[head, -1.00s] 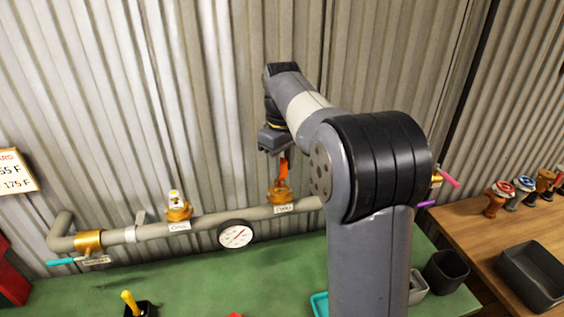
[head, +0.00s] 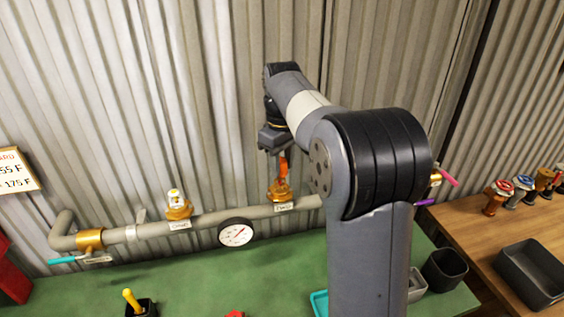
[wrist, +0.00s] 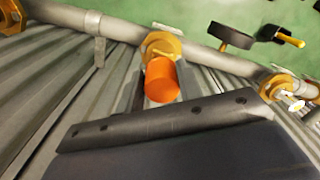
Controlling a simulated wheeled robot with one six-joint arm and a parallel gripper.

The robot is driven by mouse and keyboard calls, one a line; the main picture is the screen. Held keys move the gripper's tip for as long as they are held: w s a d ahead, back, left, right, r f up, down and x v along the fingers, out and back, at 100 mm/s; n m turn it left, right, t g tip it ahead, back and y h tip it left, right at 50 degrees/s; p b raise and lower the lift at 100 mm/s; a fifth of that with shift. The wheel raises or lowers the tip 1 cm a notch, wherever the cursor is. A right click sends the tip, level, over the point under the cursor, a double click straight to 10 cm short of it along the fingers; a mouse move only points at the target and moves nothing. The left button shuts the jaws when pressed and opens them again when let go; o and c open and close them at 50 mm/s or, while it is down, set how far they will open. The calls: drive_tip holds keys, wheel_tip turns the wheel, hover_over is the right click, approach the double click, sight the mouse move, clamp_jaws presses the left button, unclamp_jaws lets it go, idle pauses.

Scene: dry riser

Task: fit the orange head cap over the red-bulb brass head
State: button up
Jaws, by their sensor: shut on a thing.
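My gripper (head: 282,161) points down and is shut on the orange head cap (head: 283,170). The cap also shows in the wrist view (wrist: 162,80). A brass head (head: 280,191) stands on the grey pipe right below the cap and also shows in the wrist view (wrist: 160,46). The cap lines up closely with this head, but I cannot tell whether it is seated or just above. Any bulb there is hidden, so its colour cannot be seen. Another brass head (head: 178,209) with a pale bulb stands farther left on the pipe.
The grey pipe (head: 205,219) runs along the corrugated wall and carries a round gauge (head: 236,232). A teal lever (head: 61,261) is at its left end. A black holder with a yellow handle (head: 131,299) stands on the green bench. Dark bins (head: 444,268) are at right.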

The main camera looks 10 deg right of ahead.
sight(282, 175)
drive_tip(key=shift+f+b, duration=0.95)
drive_tip(key=shift+f, duration=1)
drive_tip(key=o, duration=1.1)
wheel_tip(282, 175, up, 11)
drive_tip(key=shift+f, duration=0.1)
drive_tip(key=shift+f, duration=0.1)
